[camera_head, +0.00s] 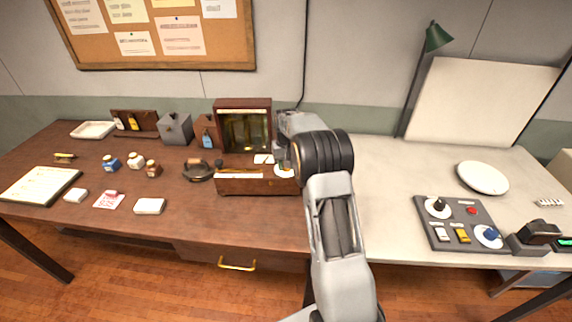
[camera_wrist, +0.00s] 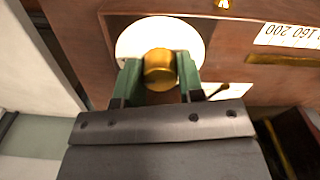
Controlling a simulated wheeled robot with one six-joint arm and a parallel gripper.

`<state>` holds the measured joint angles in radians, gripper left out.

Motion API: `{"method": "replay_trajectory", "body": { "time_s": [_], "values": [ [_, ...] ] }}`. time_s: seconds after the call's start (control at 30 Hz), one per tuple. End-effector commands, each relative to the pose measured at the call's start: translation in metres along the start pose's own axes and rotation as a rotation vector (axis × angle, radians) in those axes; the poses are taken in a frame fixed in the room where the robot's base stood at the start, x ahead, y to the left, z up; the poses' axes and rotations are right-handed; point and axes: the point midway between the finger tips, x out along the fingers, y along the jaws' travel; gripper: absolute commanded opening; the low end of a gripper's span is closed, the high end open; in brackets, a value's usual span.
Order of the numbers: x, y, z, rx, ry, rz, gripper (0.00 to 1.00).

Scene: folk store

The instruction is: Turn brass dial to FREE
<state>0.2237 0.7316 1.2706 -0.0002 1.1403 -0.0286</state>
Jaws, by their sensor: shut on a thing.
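The brass dial (camera_wrist: 160,69) is a round golden knob on a white disc (camera_wrist: 190,36), fixed to a brown wooden box. My gripper (camera_wrist: 159,84) has its two green fingers on either side of the knob, shut on it. In the head view, my gripper (camera_head: 284,168) is at the right end of the wooden box (camera_head: 240,186), and my arm hides part of it. The white disc also shows there (camera_head: 285,173) under the gripper. The FREE mark cannot be read in either view.
An upright cabinet (camera_head: 270,105) with a glass front stands behind the box. A brass slot (camera_wrist: 286,60) and a number label (camera_wrist: 288,36) are beside the dial. Bottles, papers and boxes lie left. A control panel (camera_head: 468,215) and plate (camera_head: 482,178) are right.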

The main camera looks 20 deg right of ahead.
Motion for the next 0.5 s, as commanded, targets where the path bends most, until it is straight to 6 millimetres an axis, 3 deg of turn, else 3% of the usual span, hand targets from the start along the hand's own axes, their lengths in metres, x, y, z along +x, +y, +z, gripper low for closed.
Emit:
{"method": "replay_trajectory", "body": {
  "time_s": [0.5],
  "values": [
    [-0.0018,-0.0001,-0.0010,0.203,0.005,-0.001,0.12]
  ]
}}
